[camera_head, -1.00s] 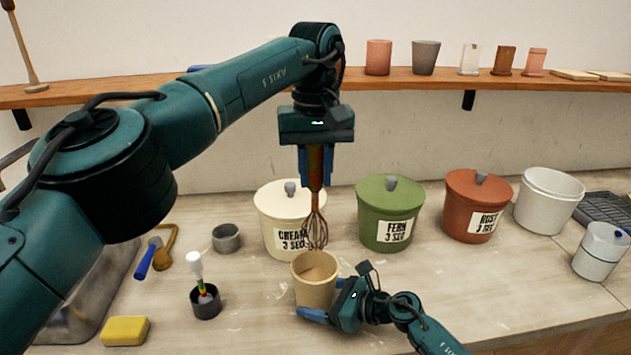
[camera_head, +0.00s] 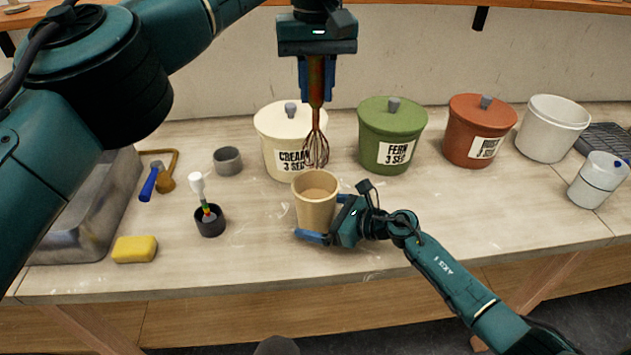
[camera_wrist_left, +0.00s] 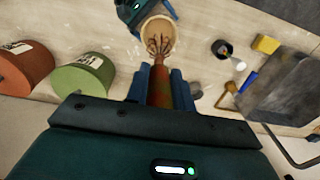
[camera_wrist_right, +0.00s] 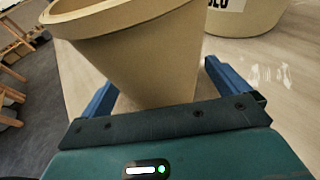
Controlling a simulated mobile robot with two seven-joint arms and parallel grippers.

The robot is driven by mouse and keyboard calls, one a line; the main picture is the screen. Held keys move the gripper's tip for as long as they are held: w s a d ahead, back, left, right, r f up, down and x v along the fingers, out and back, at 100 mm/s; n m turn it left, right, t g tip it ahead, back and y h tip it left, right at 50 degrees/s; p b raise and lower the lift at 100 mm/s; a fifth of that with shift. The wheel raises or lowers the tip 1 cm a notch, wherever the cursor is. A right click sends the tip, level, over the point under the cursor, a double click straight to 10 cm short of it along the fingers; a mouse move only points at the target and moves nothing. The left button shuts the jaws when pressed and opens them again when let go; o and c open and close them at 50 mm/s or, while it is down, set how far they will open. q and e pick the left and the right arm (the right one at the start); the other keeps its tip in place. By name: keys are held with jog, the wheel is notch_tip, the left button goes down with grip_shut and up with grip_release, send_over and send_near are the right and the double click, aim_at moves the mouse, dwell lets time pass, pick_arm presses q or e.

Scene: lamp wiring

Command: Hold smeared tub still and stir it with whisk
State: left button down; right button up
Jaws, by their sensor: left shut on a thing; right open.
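The tan smeared tub (camera_head: 316,212) stands upright on the worktop with pale brown stuff inside; it also fills the top of the right wrist view (camera_wrist_right: 150,60). My left gripper (camera_head: 317,92) is shut on the whisk's handle, which is smeared red and green. The whisk (camera_head: 317,142) hangs wires down, its lower end just above the tub's rim; in the left wrist view the whisk (camera_wrist_left: 159,75) overlaps the tub's opening. My right gripper (camera_head: 326,220) is open low at the tub, one blue finger on either side. I cannot tell whether the fingers touch it.
Lidded cream (camera_head: 270,135), green (camera_head: 391,130) and rust (camera_head: 478,125) tubs stand behind, beside a white bucket (camera_head: 550,130). A black cup with a white brush (camera_head: 209,222), a grey cup (camera_head: 228,161) and a yellow sponge (camera_head: 134,249) lie to the left. The front middle worktop is clear.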

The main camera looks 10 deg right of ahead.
jog(key=v, duration=1.2)
jog(key=shift+s+d, duration=0.1)
jog(key=shift+s, duration=0.05)
